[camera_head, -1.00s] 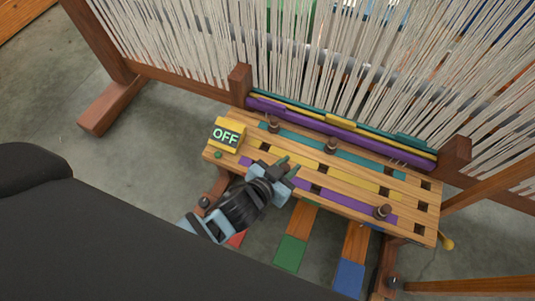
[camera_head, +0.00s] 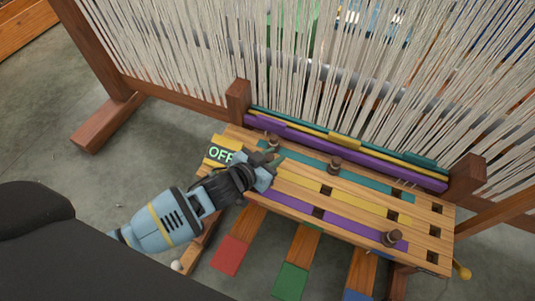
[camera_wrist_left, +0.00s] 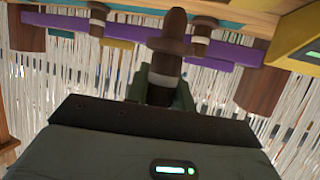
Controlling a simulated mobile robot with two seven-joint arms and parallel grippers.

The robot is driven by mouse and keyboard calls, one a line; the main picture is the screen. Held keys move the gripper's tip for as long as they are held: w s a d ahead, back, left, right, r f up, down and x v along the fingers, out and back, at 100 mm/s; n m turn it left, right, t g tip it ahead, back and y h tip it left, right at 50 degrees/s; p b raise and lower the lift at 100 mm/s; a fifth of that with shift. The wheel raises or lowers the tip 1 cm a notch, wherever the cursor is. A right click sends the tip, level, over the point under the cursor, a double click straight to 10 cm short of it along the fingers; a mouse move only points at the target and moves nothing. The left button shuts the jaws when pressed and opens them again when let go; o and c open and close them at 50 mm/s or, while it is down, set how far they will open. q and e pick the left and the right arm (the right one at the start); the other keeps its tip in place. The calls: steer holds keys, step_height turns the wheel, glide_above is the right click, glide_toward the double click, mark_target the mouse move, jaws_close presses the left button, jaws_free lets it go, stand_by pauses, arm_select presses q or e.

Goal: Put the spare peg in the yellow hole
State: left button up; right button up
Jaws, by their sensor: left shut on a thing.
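My left gripper (camera_head: 271,160) is over the left end of the slotted wooden board (camera_head: 300,207), just in front of a brown peg (camera_head: 273,140) in the teal row. In the left wrist view, its green fingers are shut on a dark brown peg (camera_wrist_left: 167,65). In the head view the gripper mostly hides this held peg. I cannot tell whether it touches the board. My right gripper is not in view.
Other pegs stand in the teal row (camera_head: 335,165) and the purple row (camera_head: 392,238). A yellow OFF box (camera_head: 219,152) is at the board's left end. Loom threads (camera_head: 300,70) rise behind. Red (camera_head: 231,255) and green (camera_head: 290,281) pedals lie below.

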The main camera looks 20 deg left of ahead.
arm_select(q)
steer(key=shift+w+a+f, duration=0.2)
steer(key=shift+w+a, duration=0.65)
steer(key=shift+w, duration=0.05)
steer(key=f+b, duration=0.1)
steer(key=w+f+b, duration=0.1)
steer(key=a+f+b, duration=0.1)
steer(key=shift+w+a+f, duration=0.1)
steer(key=shift+w+f, duration=0.05)
steer(key=shift+f, duration=0.2)
steer(key=shift+r, duration=0.1)
steer(key=shift+f+b, duration=0.3)
steer(key=shift+f, duration=0.1)
steer(key=shift+f, duration=0.2)
